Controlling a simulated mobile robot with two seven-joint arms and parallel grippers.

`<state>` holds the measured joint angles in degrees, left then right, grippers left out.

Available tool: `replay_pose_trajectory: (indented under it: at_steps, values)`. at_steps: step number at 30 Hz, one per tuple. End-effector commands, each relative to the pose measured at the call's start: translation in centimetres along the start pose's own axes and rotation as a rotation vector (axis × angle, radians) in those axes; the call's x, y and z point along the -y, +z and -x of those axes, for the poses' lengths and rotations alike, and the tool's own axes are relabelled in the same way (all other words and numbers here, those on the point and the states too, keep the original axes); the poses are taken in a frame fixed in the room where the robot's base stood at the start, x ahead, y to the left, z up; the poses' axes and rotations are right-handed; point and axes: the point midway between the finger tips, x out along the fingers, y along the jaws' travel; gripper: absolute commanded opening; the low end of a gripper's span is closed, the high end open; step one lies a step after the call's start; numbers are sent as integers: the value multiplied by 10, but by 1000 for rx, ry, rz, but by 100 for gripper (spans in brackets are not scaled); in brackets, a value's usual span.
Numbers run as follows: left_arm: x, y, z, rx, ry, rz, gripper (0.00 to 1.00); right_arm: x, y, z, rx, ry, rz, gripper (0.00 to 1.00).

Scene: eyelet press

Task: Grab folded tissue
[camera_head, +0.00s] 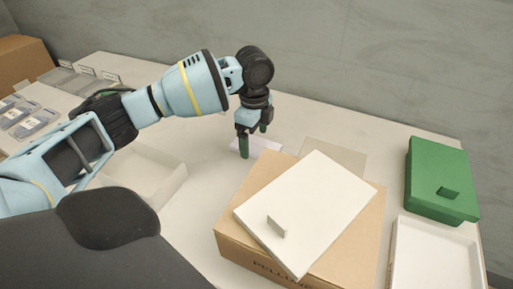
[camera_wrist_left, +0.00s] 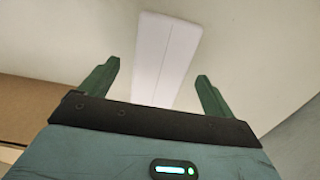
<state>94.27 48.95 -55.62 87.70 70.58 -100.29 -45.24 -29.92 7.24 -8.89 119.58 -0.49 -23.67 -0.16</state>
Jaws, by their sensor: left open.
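The folded tissue (camera_head: 263,145) is a flat white rectangle on the table behind the cardboard box. In the left wrist view the tissue (camera_wrist_left: 166,55) shows a lengthwise fold line and lies between and beyond the two green fingers. My left gripper (camera_head: 254,142) points down over the tissue. Its fingers are open and nothing is held between them; in the left wrist view the gripper (camera_wrist_left: 156,78) has one finger on each side of the tissue. Whether the fingers touch the table cannot be told. My right gripper is not in view.
A cardboard box (camera_head: 345,262) with a tilted white lid (camera_head: 310,205) on it stands close in front of the tissue. A green box (camera_head: 440,175) and a white tray (camera_head: 432,255) are at right. A clear tray (camera_head: 150,170) and several small packs (camera_head: 30,122) are at left.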

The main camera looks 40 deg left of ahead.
Motion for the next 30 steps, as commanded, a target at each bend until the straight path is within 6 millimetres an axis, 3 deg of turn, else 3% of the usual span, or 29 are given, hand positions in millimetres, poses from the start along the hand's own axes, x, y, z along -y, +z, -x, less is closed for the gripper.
replay_pose_trajectory:
  at_steps: [4, 12, 23, 30]
  values:
    - [0, 0, -13, 1, 0, 0, 89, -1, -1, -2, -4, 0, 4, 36]
    - [0, 0, -14, 0, -1, 0, 88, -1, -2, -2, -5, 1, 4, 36]
    - [0, 0, -14, 0, -1, 0, 42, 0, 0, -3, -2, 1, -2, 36]
    - [0, 0, -12, 0, -2, 0, 41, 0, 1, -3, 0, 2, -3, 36]
